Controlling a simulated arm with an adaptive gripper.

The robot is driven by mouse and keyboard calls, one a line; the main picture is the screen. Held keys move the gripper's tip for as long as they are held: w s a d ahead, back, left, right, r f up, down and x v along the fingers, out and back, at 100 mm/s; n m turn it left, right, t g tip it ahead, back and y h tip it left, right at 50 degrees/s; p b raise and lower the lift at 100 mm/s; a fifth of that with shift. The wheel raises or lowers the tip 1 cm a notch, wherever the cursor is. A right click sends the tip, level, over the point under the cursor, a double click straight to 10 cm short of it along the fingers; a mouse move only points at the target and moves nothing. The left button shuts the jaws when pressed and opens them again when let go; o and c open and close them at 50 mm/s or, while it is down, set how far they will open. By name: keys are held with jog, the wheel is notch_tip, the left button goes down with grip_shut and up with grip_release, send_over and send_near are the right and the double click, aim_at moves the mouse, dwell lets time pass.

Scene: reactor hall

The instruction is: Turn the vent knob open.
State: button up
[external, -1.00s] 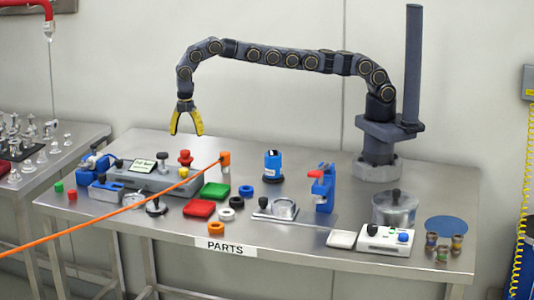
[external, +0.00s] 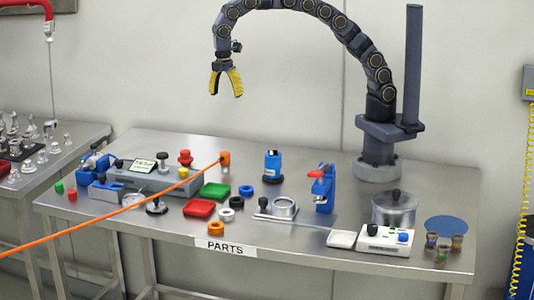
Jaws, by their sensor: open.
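My gripper (external: 226,93) has yellow fingers, points down, and is open and empty. It hangs in the air high above the back left of the table, apart from everything. No knob is labelled as the vent knob, so I cannot tell which one it is. Knob-like parts include a red one (external: 185,158) and a dark one (external: 163,162) on the grey console (external: 200,182), and a black one (external: 156,206) in front of it. The white control box (external: 386,243) at the right has a black knob (external: 372,230) and a blue knob (external: 404,238).
An orange cord crosses the left front up to an orange post (external: 225,160). Red (external: 199,208) and green (external: 214,191) trays, small rings and a blue toggle press (external: 325,188) stand mid-table. A metal pot (external: 394,210) stands at the right. The air around my gripper is free.

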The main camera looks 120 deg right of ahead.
jog(key=shift+m, duration=0.5)
jog(key=shift+s+a+r, duration=0.3)
jog(key=shift+s+r, duration=0.05)
jog(key=shift+s, duration=0.45)
jog(key=shift+s+a+r, duration=0.25)
jog(key=shift+s+r, duration=0.15)
jog(key=shift+s, duration=0.35)
jog(key=shift+s+a+r, duration=0.3)
jog(key=shift+s+r, duration=0.05)
jog(key=shift+s, duration=0.45)
jog(key=s+a+m, duration=0.2)
jog(key=s+m, duration=0.1)
jog(key=s, duration=1.3)
jog(key=s+a+f+m+g, duration=0.1)
jog(key=s+a+m, duration=0.2)
jog(key=s, duration=1.2)
jog(key=shift+s+a+f, duration=0.15)
jog(key=shift+s+a, duration=0.05)
jog(key=shift+s, duration=0.2)
